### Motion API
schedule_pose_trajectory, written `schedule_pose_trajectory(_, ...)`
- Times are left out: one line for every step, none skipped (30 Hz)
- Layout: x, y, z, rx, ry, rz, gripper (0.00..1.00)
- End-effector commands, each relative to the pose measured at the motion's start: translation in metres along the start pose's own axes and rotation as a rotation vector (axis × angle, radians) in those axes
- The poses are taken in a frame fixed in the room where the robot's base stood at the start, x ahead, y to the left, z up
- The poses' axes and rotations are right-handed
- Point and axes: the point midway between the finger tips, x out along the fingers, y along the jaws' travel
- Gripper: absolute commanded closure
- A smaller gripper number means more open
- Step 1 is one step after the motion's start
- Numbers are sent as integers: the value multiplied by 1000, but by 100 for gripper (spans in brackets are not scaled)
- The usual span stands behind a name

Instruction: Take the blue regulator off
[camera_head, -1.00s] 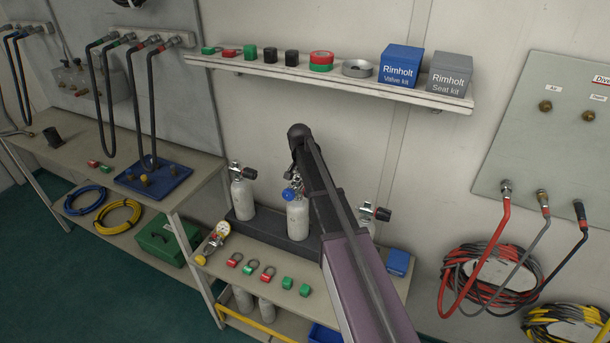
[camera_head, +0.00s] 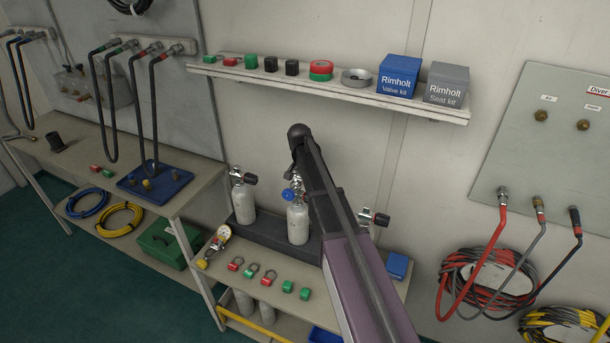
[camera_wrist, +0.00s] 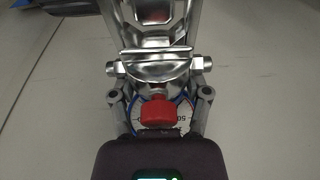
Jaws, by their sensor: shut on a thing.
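The blue regulator (camera_head: 288,194) sits at the top of the middle grey cylinder (camera_head: 298,224) in the rack, with its blue round part facing left. My arm hangs in front and hides the right side of that cylinder's top. In the wrist view my gripper (camera_wrist: 160,98) is shut, its fingers on both sides of the chrome regulator body (camera_wrist: 155,72). A red knob (camera_wrist: 158,111) lies between the fingers, with a blue-rimmed white dial partly hidden behind it. The exact contact is hard to make out.
Another cylinder (camera_head: 243,200) stands left in the rack, and a valve knob (camera_head: 375,218) shows right of my arm. The shelf (camera_head: 330,87) with boxes (camera_head: 398,76) is above. Red and green tags (camera_head: 269,276) lie on the bench front. Coiled hoses (camera_head: 490,280) hang at right.

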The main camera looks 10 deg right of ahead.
Motion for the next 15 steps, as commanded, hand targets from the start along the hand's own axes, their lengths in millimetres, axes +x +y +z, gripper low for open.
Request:
schedule_pose_trajectory(-3,0,-1,0,0,0,99)
schedule_pose_trajectory(-4,0,-1,0,0,0,99)
schedule_pose_trajectory(-5,0,-1,0,0,0,99)
schedule_pose_trajectory(-6,0,-1,0,0,0,99)
schedule_pose_trajectory(-6,0,-1,0,0,0,99)
schedule_pose_trajectory(-7,0,-2,0,0,0,99)
schedule_pose_trajectory(-8,0,-2,0,0,0,99)
schedule_pose_trajectory(-9,0,-2,0,0,0,99)
schedule_pose_trajectory(-10,0,-2,0,0,0,99)
schedule_pose_trajectory(-11,0,-2,0,0,0,99)
schedule_pose_trajectory(-11,0,-2,0,0,0,99)
schedule_pose_trajectory(-12,0,-3,0,0,0,99)
schedule_pose_trajectory(-13,0,-3,0,0,0,99)
schedule_pose_trajectory(-14,0,-3,0,0,0,99)
schedule_pose_trajectory(-15,0,-3,0,0,0,99)
